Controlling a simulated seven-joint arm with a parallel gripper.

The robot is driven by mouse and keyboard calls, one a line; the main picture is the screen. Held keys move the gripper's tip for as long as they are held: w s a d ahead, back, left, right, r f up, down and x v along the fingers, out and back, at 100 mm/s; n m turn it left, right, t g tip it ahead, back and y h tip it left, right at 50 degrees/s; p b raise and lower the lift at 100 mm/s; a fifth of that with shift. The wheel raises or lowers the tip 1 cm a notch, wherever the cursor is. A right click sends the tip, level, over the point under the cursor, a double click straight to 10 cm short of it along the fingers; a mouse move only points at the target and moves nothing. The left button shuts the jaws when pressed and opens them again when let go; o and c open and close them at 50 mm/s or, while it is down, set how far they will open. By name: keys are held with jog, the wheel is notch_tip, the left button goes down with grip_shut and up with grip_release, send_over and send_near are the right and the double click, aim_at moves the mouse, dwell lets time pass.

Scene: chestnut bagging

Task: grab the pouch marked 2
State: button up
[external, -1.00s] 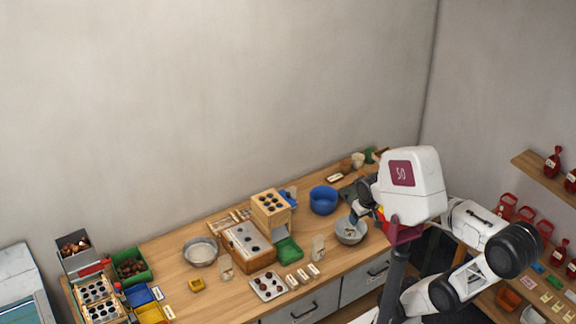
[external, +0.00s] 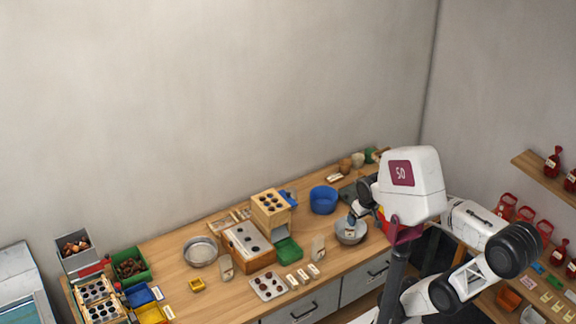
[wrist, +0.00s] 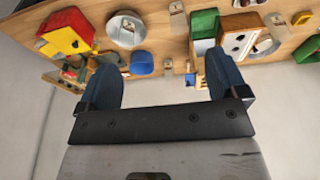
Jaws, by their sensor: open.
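Two small pale pouches stand upright on the bench in the external view: one (external: 318,248) right of the green tray, the other (external: 226,267) farther left, by the wooden block with holes. Their markings are too small to read, so I cannot tell which is marked 2. In the wrist view, a pale pouch (wrist: 178,20) stands between the metal bowl and the green box, beyond my fingers. My gripper (wrist: 163,60) is open with nothing between its blue fingers. In the external view it is partly hidden by my arm, above or beside the metal bowl.
A metal bowl (external: 351,231) and a blue bowl (external: 323,200) are near my gripper. A green tray (external: 288,248), a chestnut tray (external: 268,287) and several small labelled items crowd the bench middle. Some bare wood lies between the right pouch and the metal bowl.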

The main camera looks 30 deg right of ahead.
jog(key=w+d+f+t, duration=0.1)
jog(key=w+f+t, duration=0.3)
jog(key=w, duration=1.2)
jog(key=w+d+f+t, duration=0.2)
jog(key=w+f, duration=0.4)
jog(key=w, duration=1)
jog(key=w+f+t, duration=0.2)
jog(key=w+f, duration=0.6)
jog(key=w, duration=0.1)
jog(key=t, duration=0.3)
send_near(292, 195)
jog(key=x, duration=0.3)
jog(key=shift+w+d, duration=0.1)
jog(key=shift+w, duration=0.15)
jog(key=shift+x, duration=1.15)
jog(key=shift+w+f, duration=0.1)
jog(key=shift+w, duration=0.05)
